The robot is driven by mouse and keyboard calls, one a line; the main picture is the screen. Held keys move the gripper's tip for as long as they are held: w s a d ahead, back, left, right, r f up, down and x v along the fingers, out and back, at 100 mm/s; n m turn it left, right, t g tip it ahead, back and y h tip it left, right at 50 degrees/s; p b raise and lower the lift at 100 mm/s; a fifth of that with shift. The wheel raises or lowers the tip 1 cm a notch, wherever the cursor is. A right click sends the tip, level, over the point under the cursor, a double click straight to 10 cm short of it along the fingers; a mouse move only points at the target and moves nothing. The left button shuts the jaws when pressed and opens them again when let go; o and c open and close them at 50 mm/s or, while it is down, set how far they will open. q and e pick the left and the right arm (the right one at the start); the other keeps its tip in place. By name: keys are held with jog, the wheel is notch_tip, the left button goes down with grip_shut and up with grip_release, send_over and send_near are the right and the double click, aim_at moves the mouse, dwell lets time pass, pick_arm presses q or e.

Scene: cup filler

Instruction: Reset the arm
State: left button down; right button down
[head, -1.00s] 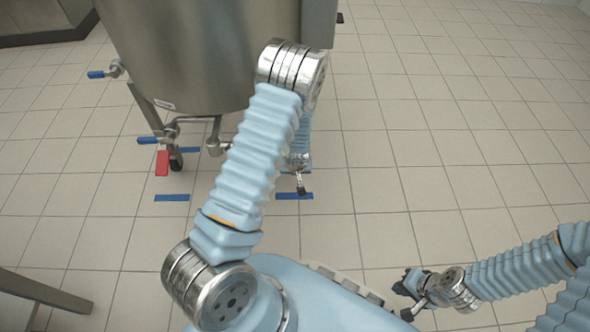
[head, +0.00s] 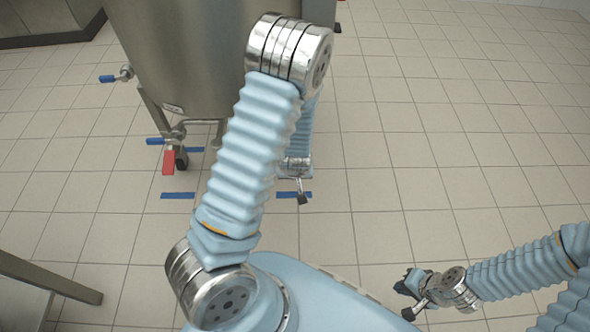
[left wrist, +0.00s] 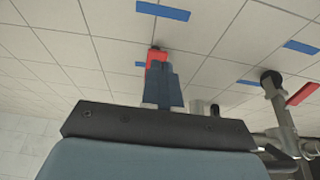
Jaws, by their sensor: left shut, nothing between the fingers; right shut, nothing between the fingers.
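My left arm reaches forward from the bottom of the head view, its silver elbow raised in front of the tank. My left gripper (head: 302,194) is small and partly hidden behind the arm, low over the floor; it is shut and holds nothing. In the left wrist view its dark blue fingers (left wrist: 165,88) are together, with a red patch at the tip that I cannot identify. My right gripper (head: 410,298) is at the lower right of the head view, shut and empty, above bare floor.
A large steel tank (head: 180,60) on legs stands ahead, partly behind my left arm. It has a blue-handled valve (head: 108,78) and a red handle (head: 168,161). Blue tape strips (head: 178,195) mark the floor. A metal table edge (head: 50,277) is at lower left. The right floor is clear.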

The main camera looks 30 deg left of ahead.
pick_arm(q)
jog(key=shift+s+d+r, duration=0.1)
dwell(0.5)
jog(key=s+d+r+m+g+h+p, duration=0.2)
jog(key=s+d+h+p, duration=0.4)
jog(key=s+d, duration=0.7)
jog(key=d+m+g+p, duration=0.1)
jog(key=d+m+p, duration=0.1)
jog(key=d, duration=0.1)
jog(key=shift+r+p, duration=0.2)
jog(key=shift+p, duration=0.15)
